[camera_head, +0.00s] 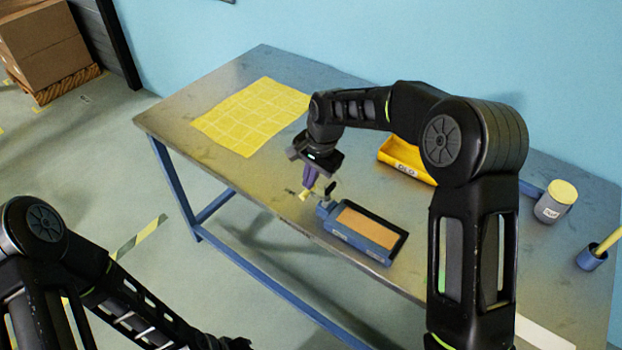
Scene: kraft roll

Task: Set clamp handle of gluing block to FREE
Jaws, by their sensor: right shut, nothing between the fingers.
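The gluing block (358,238) is a blue box with a brown pad on top, lying near the front edge of the table. Small clamp parts (325,207) show at its left end, close to my right gripper. The handle's exact position and any FREE marking are too small to read. My right gripper (304,194) points down just left of the block's clamp end. It is shut with nothing held, and I cannot tell whether it touches the handle. My left arm comes in at the lower left, and its gripper is out of the frame.
A yellow gridded mat (250,117) lies at the table's far left. A yellow bin (402,158) stands behind the block, partly hidden by my right arm. A grey pot with a yellow lid (555,202) and a blue cup (590,259) stand at the right.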

